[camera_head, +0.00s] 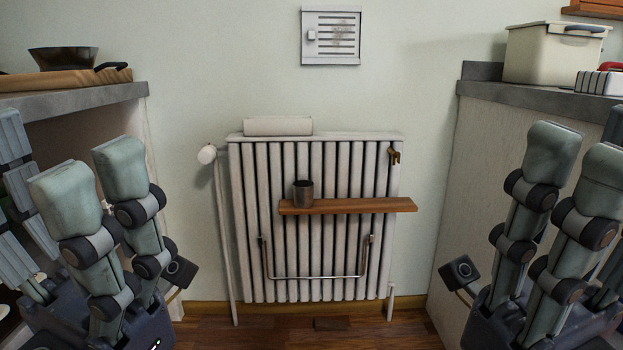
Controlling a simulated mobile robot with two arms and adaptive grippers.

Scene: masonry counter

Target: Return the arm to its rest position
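My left gripper (82,182) is at the lower left, its thick grey-green fingers pointing up and spread apart with nothing between them. My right gripper (568,165) is at the lower right, its fingers also pointing up, with a narrow gap between the two nearest ones. No object shows in either gripper. Both grippers are in front of the counters at the sides, apart from the radiator in the middle.
A white radiator (262,225) stands against the back wall. A wooden shelf (365,205) on its front bears a metal cup (303,194). Counters stand left (75,100) and right (540,97); the right one bears a cream box (545,55).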

